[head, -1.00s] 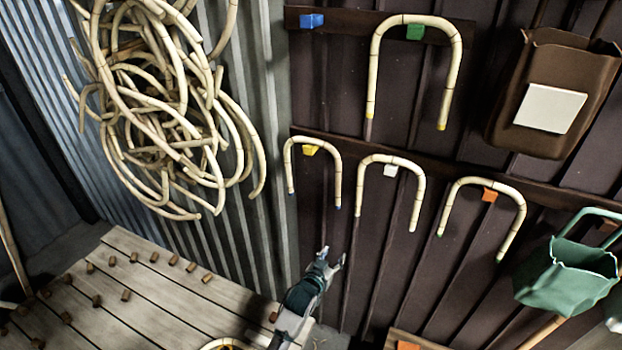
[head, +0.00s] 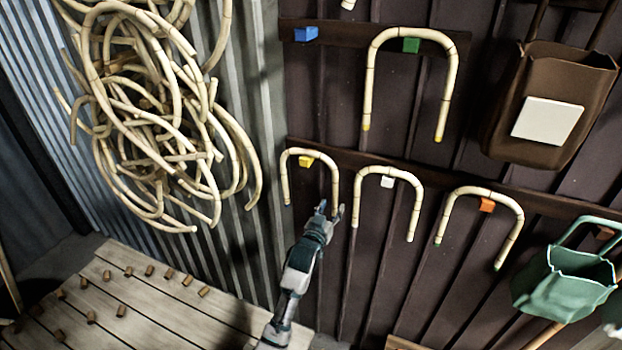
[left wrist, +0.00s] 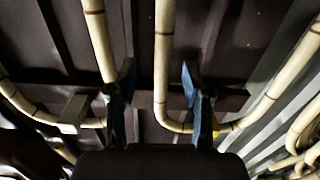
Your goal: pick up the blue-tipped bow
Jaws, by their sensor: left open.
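The blue-tipped bow (head: 310,152) hangs on a yellow peg (head: 305,162) on the lower rail, its two legs pointing down. My left gripper (head: 330,211) is open at the lower end of its right leg, partly hiding that tip. In the left wrist view, one leg of this bow (left wrist: 162,55) appears between the two spread fingers of my left gripper (left wrist: 157,88); contact cannot be made out. The leg of the neighbouring bow (left wrist: 95,35) runs close behind the left-hand finger. My right gripper is not in view.
A pale bow (head: 389,170) on a white peg hangs close to the right, another (head: 483,190) on an orange peg. A larger yellow-tipped bow (head: 410,34) hangs above. A rattan bundle (head: 150,110) hangs left over the slatted bench (head: 150,315). Brown and green containers are at right.

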